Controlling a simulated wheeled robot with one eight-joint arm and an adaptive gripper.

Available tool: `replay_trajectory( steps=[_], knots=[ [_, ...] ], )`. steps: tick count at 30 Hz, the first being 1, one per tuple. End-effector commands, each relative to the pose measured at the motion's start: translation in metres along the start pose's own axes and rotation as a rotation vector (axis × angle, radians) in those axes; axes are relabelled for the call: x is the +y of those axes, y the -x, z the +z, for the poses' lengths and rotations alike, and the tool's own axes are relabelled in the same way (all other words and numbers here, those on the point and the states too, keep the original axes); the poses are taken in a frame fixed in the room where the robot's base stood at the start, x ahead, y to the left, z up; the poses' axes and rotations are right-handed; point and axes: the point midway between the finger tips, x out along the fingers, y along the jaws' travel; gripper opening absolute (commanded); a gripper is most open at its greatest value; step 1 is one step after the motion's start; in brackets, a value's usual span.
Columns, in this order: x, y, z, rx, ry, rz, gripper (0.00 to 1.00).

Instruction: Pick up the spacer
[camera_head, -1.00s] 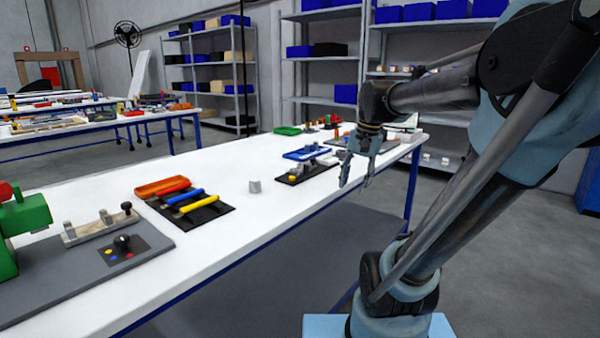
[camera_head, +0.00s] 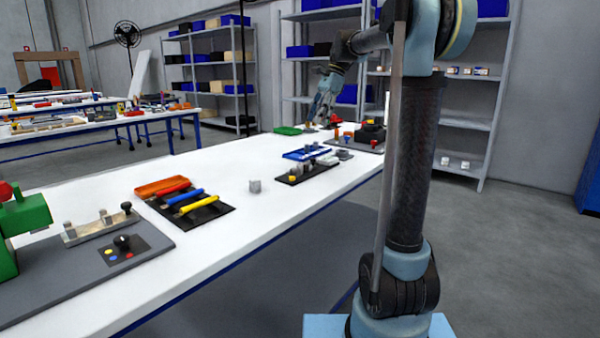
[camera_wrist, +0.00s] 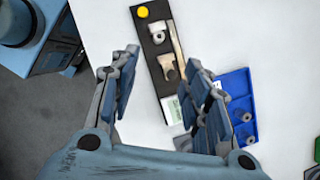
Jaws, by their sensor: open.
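My gripper (camera_head: 317,112) is raised above the far end of the white table in the head view. A black holder (camera_wrist: 150,50) lies below, bearing a small grey ring-like part (camera_wrist: 157,33), a yellow knob (camera_wrist: 143,12) and a grey-brown piece (camera_wrist: 168,68). Small grey round parts (camera_wrist: 246,116) lie in a blue tray (camera_wrist: 239,88), partly behind the right finger. I cannot tell which part is the spacer.
Orange tray (camera_head: 162,187) and colour-handled tools on a black mat (camera_head: 210,213) lie mid-table. A green machine (camera_head: 22,220) stands at the left. A green tray (camera_head: 287,130) lies at the far end.

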Motion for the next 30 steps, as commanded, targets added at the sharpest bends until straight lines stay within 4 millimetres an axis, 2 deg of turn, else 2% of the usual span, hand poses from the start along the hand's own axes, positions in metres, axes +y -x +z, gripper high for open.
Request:
replay_trajectory(
  steps=[5, 19, 30],
  knots=[
    [-0.002, -0.021, 0.001, -0.002, -0.004, 0.002, 0.43],
    [-0.001, -0.102, 0.001, -0.002, -0.002, 0.002, 0.43],
    [0.0, -0.13, 0.0, -0.002, -0.003, 0.001, 0.43]
  ],
)
